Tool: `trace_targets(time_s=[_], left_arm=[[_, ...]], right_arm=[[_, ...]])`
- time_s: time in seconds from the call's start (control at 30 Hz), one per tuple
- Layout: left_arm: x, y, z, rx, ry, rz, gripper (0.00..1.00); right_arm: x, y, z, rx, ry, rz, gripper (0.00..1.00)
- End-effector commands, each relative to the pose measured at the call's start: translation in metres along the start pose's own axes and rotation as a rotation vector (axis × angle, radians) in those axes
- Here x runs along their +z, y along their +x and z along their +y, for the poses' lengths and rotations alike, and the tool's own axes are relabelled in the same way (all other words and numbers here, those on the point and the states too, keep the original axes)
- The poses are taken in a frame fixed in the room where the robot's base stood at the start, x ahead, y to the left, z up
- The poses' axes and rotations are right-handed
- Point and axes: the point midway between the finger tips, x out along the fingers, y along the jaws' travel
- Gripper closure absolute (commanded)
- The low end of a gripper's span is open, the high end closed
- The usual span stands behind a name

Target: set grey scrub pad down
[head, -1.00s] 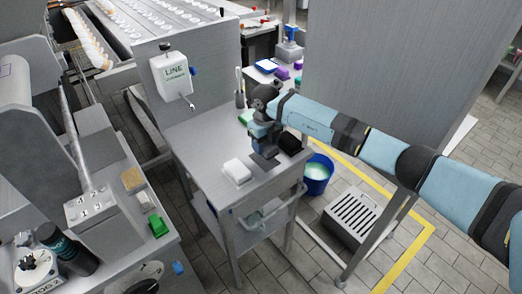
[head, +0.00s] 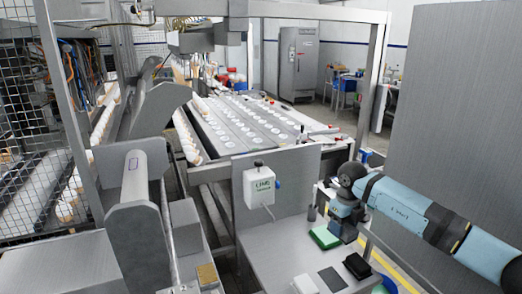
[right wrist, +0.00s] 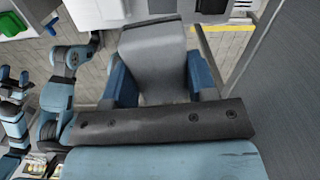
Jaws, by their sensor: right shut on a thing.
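My right gripper (head: 343,226) reaches in from the right, over the far right part of the steel table (head: 270,262). In the right wrist view its blue fingers (right wrist: 160,85) are shut on a grey, round-edged thing, which I take for the grey scrub pad (right wrist: 155,50). The pad is clear of the table in that view. In the head view the gripper and arm mostly hide it. A flat dark grey square (head: 332,279) lies on the table, between a white block (head: 304,284) and a black pad (head: 357,266).
A tall grey panel (head: 455,120) stands at right. The table's left part is clear.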

Motion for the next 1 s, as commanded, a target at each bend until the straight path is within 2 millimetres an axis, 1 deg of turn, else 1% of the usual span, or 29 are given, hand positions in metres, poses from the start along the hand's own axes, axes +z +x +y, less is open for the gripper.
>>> trace_targets(time_s=[0.03,0.17,0.3,0.37,0.4,0.57,0.7,0.8,0.9,1.0], left_arm=[[-0.005,-0.004,0.0,0.0,0.0,0.001,0.43],[-0.017,-0.011,0.0,-0.002,0.0,0.004,0.43],[-0.03,-0.019,-0.002,-0.005,0.0,0.009,0.43],[-0.035,-0.022,-0.002,-0.007,0.0,0.01,0.43],[-0.038,-0.024,-0.003,-0.008,0.0,0.011,0.43],[-0.05,-0.032,-0.004,-0.011,0.0,0.011,0.43],[-0.06,-0.039,-0.004,-0.012,0.0,0.011,0.43],[-0.065,-0.043,-0.004,-0.012,0.0,0.008,0.43],[-0.068,-0.046,-0.004,-0.012,0.0,0.006,0.43],[-0.07,-0.048,-0.003,-0.012,0.0,0.004,0.43]], right_arm=[[-0.004,-0.007,0.004,0.0,-0.077,-0.001,0.7],[-0.018,-0.018,0.017,-0.002,-0.383,0.0,0.7],[-0.038,-0.03,0.036,-0.002,-0.774,0.001,0.7],[-0.048,-0.034,0.044,-0.001,-0.941,0.001,0.7],[-0.054,-0.037,0.05,0.0,-1.055,0.001,0.7],[-0.084,-0.047,0.073,0.0,-1.51,0.001,0.7],[-0.113,-0.056,0.094,0.001,-1.906,0.001,0.7],[-0.134,-0.061,0.109,0.001,-2.166,0.0,0.7],[-0.151,-0.065,0.12,0.001,-2.381,0.0,0.7],[-0.165,-0.067,0.128,0.002,-2.539,0.001,0.7]])
